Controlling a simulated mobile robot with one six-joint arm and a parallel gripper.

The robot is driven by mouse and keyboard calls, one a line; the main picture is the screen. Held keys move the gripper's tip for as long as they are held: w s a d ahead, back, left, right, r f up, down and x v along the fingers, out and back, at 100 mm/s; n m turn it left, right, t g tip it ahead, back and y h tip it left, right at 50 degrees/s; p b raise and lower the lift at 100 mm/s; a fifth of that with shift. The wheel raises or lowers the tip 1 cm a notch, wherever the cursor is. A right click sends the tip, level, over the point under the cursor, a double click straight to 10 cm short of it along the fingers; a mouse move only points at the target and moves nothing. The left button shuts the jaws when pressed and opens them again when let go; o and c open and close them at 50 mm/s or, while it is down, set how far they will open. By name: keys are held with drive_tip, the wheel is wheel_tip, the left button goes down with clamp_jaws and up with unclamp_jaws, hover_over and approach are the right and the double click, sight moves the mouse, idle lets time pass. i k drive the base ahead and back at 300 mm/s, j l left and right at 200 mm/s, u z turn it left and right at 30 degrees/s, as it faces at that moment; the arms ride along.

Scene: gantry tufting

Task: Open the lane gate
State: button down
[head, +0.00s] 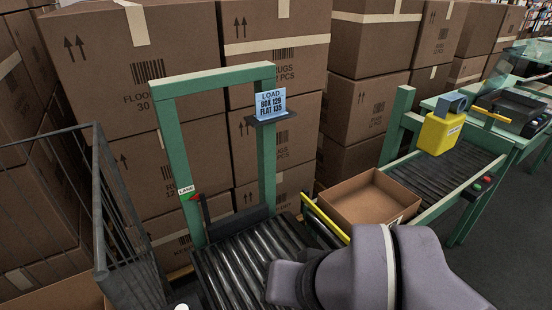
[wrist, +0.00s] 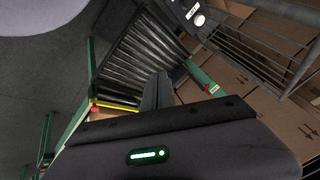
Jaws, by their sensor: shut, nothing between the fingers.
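A green frame (head: 168,145) with a small LANE label (head: 186,190) stands over a roller conveyor (head: 240,265). A dark low panel (head: 238,224) spans between its posts and looks like the lane gate; it appears upright across the lane. A dark lever with a red part (head: 196,198) is at the left post. My gripper (wrist: 157,92) shows in the wrist view as dark fingers, shut and empty, over the rollers (wrist: 138,62). The green post and its label (wrist: 213,88) are to its right there. In the head view my arm hides the gripper.
A yellow bar (head: 325,218) runs along the conveyor's right side, beside an open cardboard box (head: 368,198). A wire cage (head: 110,210) stands at left. Stacked cartons (head: 150,60) fill the back. A yellow device (head: 440,132) sits over the right conveyor.

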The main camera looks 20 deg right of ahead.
sight(336, 230)
drive_tip(key=k+l+u, duration=0.15)
drive_tip(key=l, duration=0.25)
drive_tip(key=l+u, duration=0.1)
drive_tip(key=l, duration=0.35)
drive_tip(key=k+l+u, duration=0.15)
drive_tip(key=l, duration=0.25)
